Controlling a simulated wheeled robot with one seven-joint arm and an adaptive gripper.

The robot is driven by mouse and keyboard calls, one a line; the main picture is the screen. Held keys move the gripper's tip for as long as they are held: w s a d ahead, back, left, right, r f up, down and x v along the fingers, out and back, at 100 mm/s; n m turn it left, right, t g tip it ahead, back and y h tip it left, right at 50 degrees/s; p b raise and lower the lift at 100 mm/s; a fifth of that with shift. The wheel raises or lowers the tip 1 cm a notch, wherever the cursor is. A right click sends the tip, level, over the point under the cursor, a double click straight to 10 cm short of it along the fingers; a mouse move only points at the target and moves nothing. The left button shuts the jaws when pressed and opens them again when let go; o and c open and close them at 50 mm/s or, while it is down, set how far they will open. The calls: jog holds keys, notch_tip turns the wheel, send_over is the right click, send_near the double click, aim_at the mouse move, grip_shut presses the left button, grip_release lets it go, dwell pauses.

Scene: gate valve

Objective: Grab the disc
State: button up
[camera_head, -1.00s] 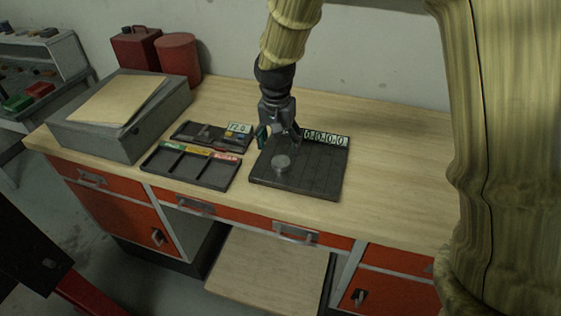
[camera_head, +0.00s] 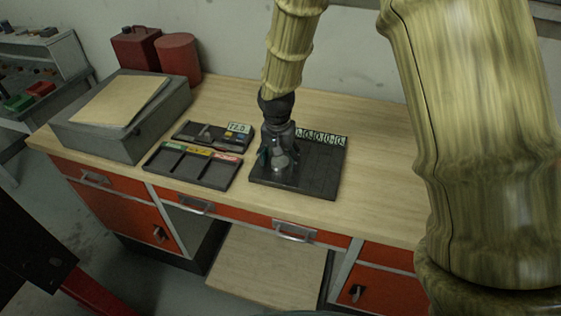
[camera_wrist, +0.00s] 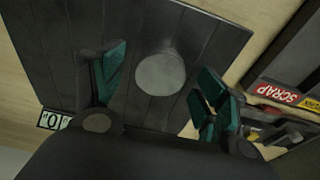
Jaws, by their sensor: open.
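The disc (camera_wrist: 161,74) is round, flat and light grey. It lies on a dark slatted plate (camera_wrist: 200,28) on the bench, and in the wrist view it sits between and just beyond my two teal-padded fingertips. My gripper (camera_wrist: 158,85) is open and empty, with one finger to each side of the disc. In the head view my gripper (camera_head: 279,160) points down over the left part of the plate (camera_head: 318,178), and the disc (camera_head: 281,164) shows partly among the fingers. I cannot tell the exact height left above it.
Left of the plate is a dark tray with colored labels (camera_head: 192,166); a smaller tray (camera_head: 205,136) with a number display lies behind it. A number strip (camera_head: 322,138) runs along the plate's back edge. A grey box (camera_head: 120,115) stands at left. The bench's right side is clear.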

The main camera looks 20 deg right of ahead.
jog(key=c, duration=1.4)
jog(key=shift+r, duration=0.1)
